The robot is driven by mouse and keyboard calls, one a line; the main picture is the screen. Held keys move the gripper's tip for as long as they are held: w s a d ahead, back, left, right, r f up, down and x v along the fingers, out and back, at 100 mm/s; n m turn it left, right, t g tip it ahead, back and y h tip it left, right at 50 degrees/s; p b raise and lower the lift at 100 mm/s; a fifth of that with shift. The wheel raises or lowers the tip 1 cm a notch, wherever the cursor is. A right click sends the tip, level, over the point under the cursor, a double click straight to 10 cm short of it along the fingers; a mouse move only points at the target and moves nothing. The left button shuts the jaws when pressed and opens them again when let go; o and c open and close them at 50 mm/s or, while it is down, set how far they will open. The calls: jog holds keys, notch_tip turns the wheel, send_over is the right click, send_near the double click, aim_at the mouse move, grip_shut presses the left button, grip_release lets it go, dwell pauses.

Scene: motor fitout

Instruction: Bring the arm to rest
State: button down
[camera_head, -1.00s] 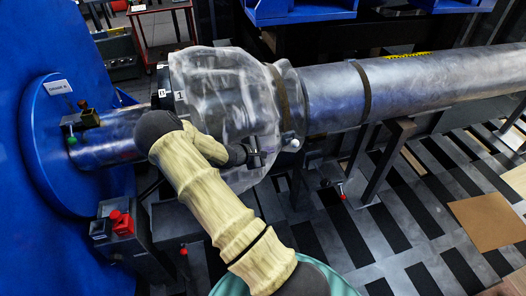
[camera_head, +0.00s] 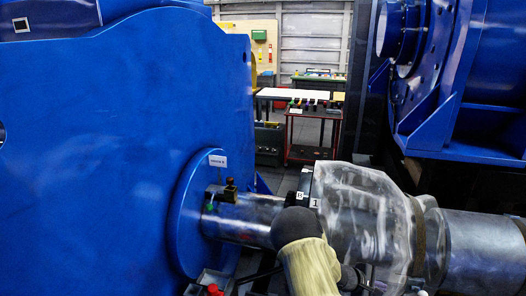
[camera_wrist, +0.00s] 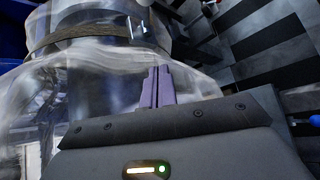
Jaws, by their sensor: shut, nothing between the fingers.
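My arm (camera_head: 308,262) rises from the bottom of the head view, in front of the shaft (camera_head: 245,222) and the clear plastic wrap. My gripper (camera_wrist: 157,88) shows in the wrist view with its two purple fingers together and nothing between them. It is in front of the plastic wrap (camera_wrist: 85,95), and I cannot tell whether it touches it. In the head view the fingers do not show clearly.
A large blue housing (camera_head: 110,130) fills the left. The plastic wrap (camera_head: 360,215) covers the shaft coupling, and a metal pipe (camera_head: 480,250) runs right. A red-framed cart (camera_head: 290,152) stands behind. Another blue machine (camera_head: 480,60) is at the upper right.

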jog(key=s+a+r+m+t+y, duration=0.1)
jog(key=a+r+m+t+y, duration=0.25)
jog(key=a, duration=0.55)
jog(key=s+a+r+m+y, duration=0.2)
jog(key=a+r+m+y, duration=0.1)
jog(key=a+r+y, duration=0.4)
jog(key=s+a+r+m+g, duration=0.1)
jog(key=s+a, duration=0.3)
jog(key=s, duration=0.4)
jog(key=s+a+r+m+g, duration=0.1)
jog(key=s+a+r, duration=0.3)
jog(key=s, duration=0.4)
jog(key=shift+a+m+y, duration=0.45)
jog(key=shift+a+m, duration=0.15)
jog(key=shift+m, duration=0.05)
jog(key=shift+r+g, duration=0.1)
jog(key=shift+g, duration=0.15)
